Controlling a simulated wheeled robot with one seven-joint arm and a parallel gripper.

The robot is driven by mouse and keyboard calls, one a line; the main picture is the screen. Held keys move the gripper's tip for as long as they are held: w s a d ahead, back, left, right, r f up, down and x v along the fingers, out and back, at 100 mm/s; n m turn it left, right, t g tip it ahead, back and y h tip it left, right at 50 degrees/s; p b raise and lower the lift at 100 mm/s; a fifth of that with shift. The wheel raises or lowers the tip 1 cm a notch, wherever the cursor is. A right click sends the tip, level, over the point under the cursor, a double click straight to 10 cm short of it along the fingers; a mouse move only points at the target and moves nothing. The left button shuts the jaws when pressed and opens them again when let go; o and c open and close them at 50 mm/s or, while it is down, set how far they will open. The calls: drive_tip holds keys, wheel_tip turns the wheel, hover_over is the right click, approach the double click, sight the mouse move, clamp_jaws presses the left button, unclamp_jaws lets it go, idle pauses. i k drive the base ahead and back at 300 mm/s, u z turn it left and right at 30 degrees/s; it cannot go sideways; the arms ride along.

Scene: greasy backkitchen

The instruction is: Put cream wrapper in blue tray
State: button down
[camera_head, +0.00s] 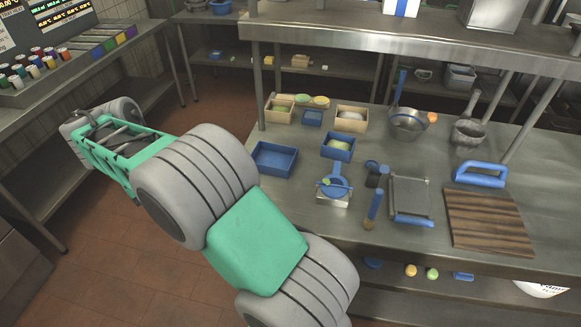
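An empty, open blue tray (262,166) sits at the left front of the steel worktop. I cannot pick out the cream wrapper with certainty. A pale item (351,115) lies in a wooden box behind the trays, but I cannot tell what it is. My arm reaches from the bottom of the picture up to the left, over the floor and away from the worktop. I cannot make out any fingers at its far end, so my gripper is not visible.
A smaller blue container (337,155) holds something pale green. A blue-topped scale-like device (333,198), a metal press or tray (410,199), a striped cutting board (490,221) and a strainer bowl (408,124) crowd the worktop. A steel shelf (400,38) overhangs its back.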

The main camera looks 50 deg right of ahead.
sight(275, 159)
drive_tip(key=z, duration=0.5)
drive_tip(key=k, duration=1.15)
drive_tip(key=u, duration=0.3)
drive_tip(key=i, duration=0.6)
drive_tip(key=u, duration=0.9)
drive_tip(key=i, duration=0.7)
drive_tip(key=z, duration=0.45)
drive_tip(key=i, duration=0.75)
drive_tip(key=z, duration=0.8)
drive_tip(key=i, duration=0.55)
drive_tip(key=u, duration=0.05)
